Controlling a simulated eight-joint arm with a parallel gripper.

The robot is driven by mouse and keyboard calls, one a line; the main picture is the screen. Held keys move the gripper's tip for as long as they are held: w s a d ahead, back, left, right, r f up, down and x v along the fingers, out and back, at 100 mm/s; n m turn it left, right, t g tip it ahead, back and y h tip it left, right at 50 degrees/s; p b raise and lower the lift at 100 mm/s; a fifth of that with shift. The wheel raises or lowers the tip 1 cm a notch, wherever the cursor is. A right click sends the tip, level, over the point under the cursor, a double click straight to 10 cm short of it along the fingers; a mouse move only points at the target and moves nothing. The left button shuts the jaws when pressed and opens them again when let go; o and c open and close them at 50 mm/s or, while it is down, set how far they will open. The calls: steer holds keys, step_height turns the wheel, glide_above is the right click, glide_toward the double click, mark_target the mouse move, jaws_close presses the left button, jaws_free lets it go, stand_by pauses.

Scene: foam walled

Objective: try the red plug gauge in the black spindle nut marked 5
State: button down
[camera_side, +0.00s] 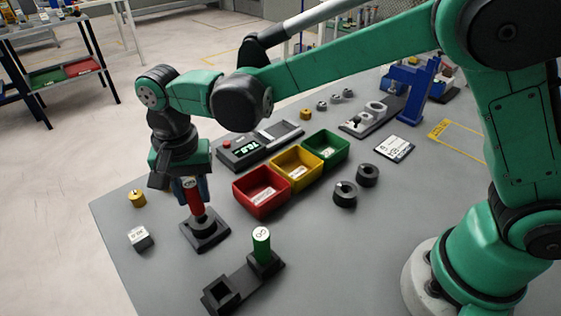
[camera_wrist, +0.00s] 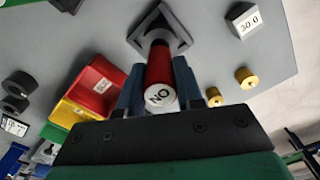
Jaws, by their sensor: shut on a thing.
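My gripper (camera_side: 188,186) is shut on the red plug gauge (camera_side: 194,201) and holds it upright. In the wrist view the red plug gauge (camera_wrist: 159,70) sits between the two blue fingers of my gripper (camera_wrist: 158,84), its white end marked "NO" toward the camera. No number 5 is readable on the nut.
A dark holder (camera_side: 236,284) in front carries a green plug (camera_side: 262,240) beside an empty square socket. Red (camera_side: 262,205), yellow (camera_side: 296,168) and green bins (camera_side: 330,147) stand to the right. Two black nuts (camera_side: 345,194) lie beyond. A grey block (camera_side: 139,238) and brass piece (camera_side: 137,198) stand left.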

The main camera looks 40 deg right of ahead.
steer(key=shift+r, duration=2.55)
